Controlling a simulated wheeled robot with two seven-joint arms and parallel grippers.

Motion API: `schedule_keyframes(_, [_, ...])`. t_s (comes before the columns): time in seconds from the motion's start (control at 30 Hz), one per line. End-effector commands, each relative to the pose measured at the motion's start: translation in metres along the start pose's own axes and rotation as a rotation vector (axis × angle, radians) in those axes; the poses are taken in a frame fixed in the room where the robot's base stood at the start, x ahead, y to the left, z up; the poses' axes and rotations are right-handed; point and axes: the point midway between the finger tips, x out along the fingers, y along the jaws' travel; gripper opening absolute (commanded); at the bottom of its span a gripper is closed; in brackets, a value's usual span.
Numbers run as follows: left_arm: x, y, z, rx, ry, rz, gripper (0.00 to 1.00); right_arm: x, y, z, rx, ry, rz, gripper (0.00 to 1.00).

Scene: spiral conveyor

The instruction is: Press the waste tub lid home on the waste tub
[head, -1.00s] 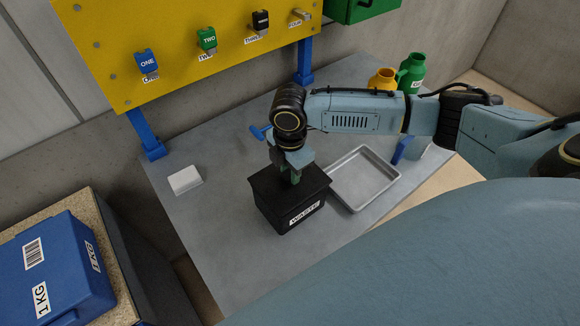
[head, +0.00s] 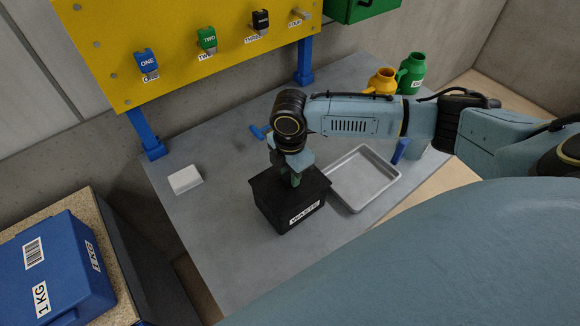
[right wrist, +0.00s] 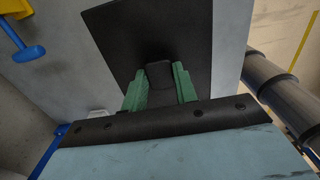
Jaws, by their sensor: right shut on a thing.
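The black waste tub (head: 288,217), with a white WASTE label, stands on the grey table. The black waste tub lid (head: 265,187) lies over its top; whether its rim is fully seated I cannot tell. My right gripper (head: 293,179) points down from above, with its green fingers at the middle of the lid. In the right wrist view the fingers (right wrist: 160,84) are shut on the lid's dark knob, and the square lid (right wrist: 140,40) spreads out beyond them. The tub is hidden there by the lid. My left gripper is out of view.
A metal tray (head: 362,180) lies close right of the tub. A white block (head: 185,180) and a blue-handled item (head: 260,132) lie on the table. The table in front of the tub is clear.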

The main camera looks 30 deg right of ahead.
Motion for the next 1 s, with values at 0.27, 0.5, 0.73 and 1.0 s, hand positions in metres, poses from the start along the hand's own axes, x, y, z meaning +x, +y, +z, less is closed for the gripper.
schedule_keyframes(0.27, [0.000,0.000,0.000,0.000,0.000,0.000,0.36,0.000,0.000,0.000,0.000,0.000,0.001,0.54])
schedule_keyframes(0.5, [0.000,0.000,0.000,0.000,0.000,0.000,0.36,-0.002,0.000,0.000,0.000,0.000,0.001,0.54])
schedule_keyframes(0.73, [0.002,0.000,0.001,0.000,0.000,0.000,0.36,-0.033,0.001,0.000,0.000,0.000,0.005,0.54])
schedule_keyframes(1.0, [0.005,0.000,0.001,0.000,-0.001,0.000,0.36,-0.094,0.001,0.000,0.000,0.000,0.005,0.54])
